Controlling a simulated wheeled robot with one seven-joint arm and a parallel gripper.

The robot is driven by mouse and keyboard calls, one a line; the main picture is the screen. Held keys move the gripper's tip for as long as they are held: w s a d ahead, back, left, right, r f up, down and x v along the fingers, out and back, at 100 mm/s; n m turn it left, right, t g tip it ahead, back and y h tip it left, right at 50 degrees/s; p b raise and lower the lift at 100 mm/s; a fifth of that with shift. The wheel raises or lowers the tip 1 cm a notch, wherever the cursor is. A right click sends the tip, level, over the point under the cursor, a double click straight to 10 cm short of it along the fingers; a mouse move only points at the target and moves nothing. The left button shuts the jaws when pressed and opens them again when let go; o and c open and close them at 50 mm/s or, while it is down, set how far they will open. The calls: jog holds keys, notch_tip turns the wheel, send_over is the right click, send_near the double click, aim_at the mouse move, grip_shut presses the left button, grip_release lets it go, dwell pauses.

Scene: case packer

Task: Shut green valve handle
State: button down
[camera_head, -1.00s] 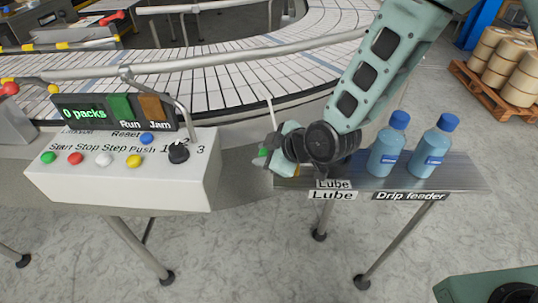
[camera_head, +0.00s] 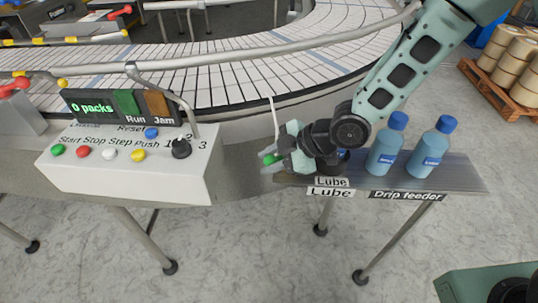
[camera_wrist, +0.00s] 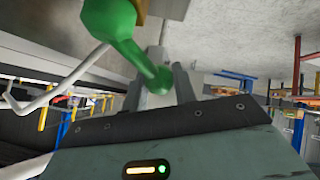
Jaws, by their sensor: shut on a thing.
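The green valve handle (camera_wrist: 122,38) is large in the wrist view, with a thick rounded hub and an arm ending in a ball. The ball end lies between the two fingers of my gripper (camera_wrist: 165,72), which is shut on it. In the head view only a small green bit of the handle (camera_head: 270,158) shows at the fingertips of my gripper (camera_head: 267,165), at the left end of the lube shelf. My gripper and wrist hide the rest of the valve there.
Two blue bottles (camera_head: 385,150) (camera_head: 430,152) stand on the shelf (camera_head: 465,178) right of my wrist. A white control box (camera_head: 130,175) with buttons is to the left. A curved conveyor (camera_head: 200,75) and its rail run behind. A thin pale rod (camera_head: 274,118) rises near the gripper.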

dwell(0.3)
jog(key=c, duration=1.1)
grip_release()
jog(key=p+v, duration=0.4)
jog(key=v, duration=1.3)
jog(key=shift+d+r, duration=0.15)
jog(key=shift+c, duration=0.4)
